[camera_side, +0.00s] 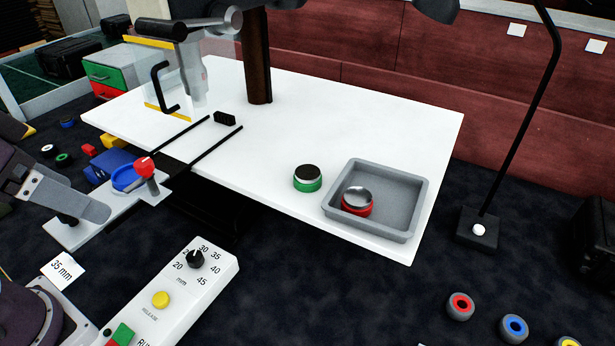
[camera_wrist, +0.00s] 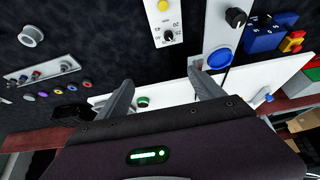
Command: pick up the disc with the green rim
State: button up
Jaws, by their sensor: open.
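The disc with the green rim (camera_side: 307,178) lies flat on the white table, just left of the grey tray, with a dark top. It also shows small in the wrist view (camera_wrist: 143,102), beyond my fingers and beside the left one. A disc with a red rim (camera_side: 357,203) and a shiny grey top lies in the grey tray (camera_side: 413,218). My gripper (camera_wrist: 161,77) is open, with nothing between its grey fingers. In the side view it is partly cut off at the left edge, well away from the green-rimmed disc.
The white table (camera_side: 300,105) is mostly clear. A white control box (camera_side: 185,290) is in front. A lamp (camera_side: 477,228) stands at right. Several coloured rings lie at the lower right.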

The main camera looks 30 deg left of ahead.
notch_tip(320, 180, up, 25)
jog(key=m+t+y, duration=0.3)
jog(key=m+t, duration=0.5)
jog(key=m, duration=2.6)
send_over(305, 176)
jog(key=s+d, duration=0.2)
jog(key=s, duration=0.3)
jog(key=f, duration=1.2)
jog(key=a+f, duration=0.1)
jog(key=f, duration=2.4)
jog(key=shift+s+a+f, duration=0.15)
jog(key=shift+a+f, duration=0.05)
jog(key=x, duration=0.2)
jog(key=f+x, duration=0.1)
jog(key=x, duration=0.4)
jog(key=shift+d+f, duration=0.35)
jog(key=c, duration=1.5)
